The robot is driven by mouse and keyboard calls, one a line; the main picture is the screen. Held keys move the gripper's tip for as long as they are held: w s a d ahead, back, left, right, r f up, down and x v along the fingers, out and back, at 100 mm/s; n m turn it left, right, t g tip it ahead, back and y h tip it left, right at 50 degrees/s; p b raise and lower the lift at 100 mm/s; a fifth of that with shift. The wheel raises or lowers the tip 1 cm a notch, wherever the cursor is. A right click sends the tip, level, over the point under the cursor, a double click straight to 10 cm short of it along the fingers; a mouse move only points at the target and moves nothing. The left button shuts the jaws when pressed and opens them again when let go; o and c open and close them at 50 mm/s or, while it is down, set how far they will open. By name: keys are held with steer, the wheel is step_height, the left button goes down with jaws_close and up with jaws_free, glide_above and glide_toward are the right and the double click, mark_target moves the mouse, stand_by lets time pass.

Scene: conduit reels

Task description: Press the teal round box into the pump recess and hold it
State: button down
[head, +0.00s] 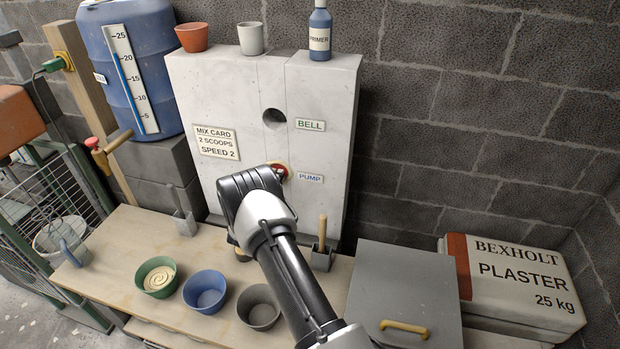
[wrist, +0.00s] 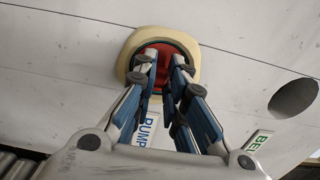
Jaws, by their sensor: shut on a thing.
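My gripper (wrist: 164,66) has its blue-padded fingers shut on a red round thing (wrist: 163,52) at the pump spot. The red thing sits inside a dark ring with a cream collar (wrist: 126,52) around it, against the pale panel. In the head view, the red thing (head: 284,170) shows just past my wrist, left of the PUMP label (head: 310,177). My wrist and fingers hide most of it there. I cannot make out a teal round box in either view. How deep the held thing sits is hidden.
Above the pump spot is an empty round hole (head: 274,119) by the BELL label (head: 310,125). Green (head: 157,277), blue (head: 206,292) and grey (head: 259,307) bowls stand on the bench, left of my arm. A grey lidded box (head: 405,290) stands right.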

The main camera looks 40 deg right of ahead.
stand_by(0.3)
steer(key=c, duration=1.6)
jaws_free()
steer(key=shift+o, duration=0.2)
steer(key=v, duration=1.2)
